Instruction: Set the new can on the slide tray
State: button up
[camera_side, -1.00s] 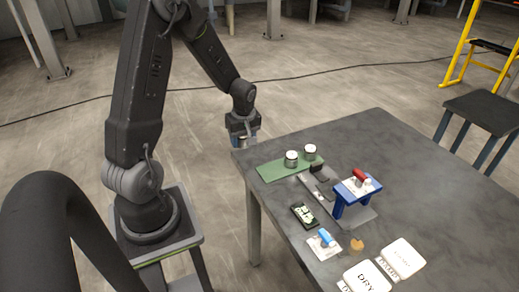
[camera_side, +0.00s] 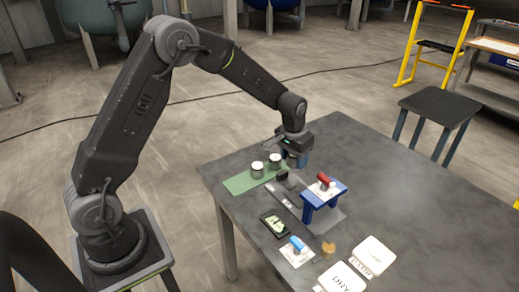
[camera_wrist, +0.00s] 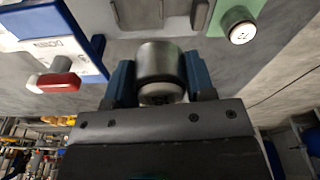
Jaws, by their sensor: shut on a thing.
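My gripper (camera_side: 297,160) hangs over the table at the far end of the slide. In the wrist view its blue fingers (camera_wrist: 160,82) are shut on a grey metal can (camera_wrist: 160,62). In the side view this can is hard to make out. The pale slide tray (camera_side: 285,197) is a long strip with dark blocks, running under the blue press frame (camera_side: 322,194). In the wrist view the strip (camera_wrist: 168,12) lies beyond the held can, which looks apart from it.
Two white-topped cans, a left one (camera_side: 257,169) and a right one (camera_side: 275,160), stand on a green mat (camera_side: 240,183). A red handle (camera_side: 323,178) tops the press. A dark device (camera_side: 275,224), a blue-handled tool (camera_side: 297,244) and label cards (camera_side: 341,279) lie nearer.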

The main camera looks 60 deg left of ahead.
aim_at(301, 189)
jog(key=shift+m, duration=0.8)
jog(key=shift+w+d+f, duration=0.2)
jog(key=shift+d+f, duration=0.3)
jog(key=shift+f, duration=1.2)
jog(key=shift+w+d+f, duration=0.15)
jog(key=shift+d+f, duration=0.35)
jog(key=shift+f, duration=1.2)
jog(key=shift+w+d+f, duration=0.2)
jog(key=shift+d+f, duration=0.3)
jog(key=shift+f, duration=1.2)
jog(key=shift+s+f, duration=0.1)
jog(key=shift+f, duration=0.6)
jog(key=o, duration=0.9)
jog(key=shift+c, duration=0.2)
jog(key=shift+r, duration=0.35)
jog(key=shift+o, duration=0.9)
jog(key=shift+r, duration=3.5)
jog(key=shift+r, duration=0.1)
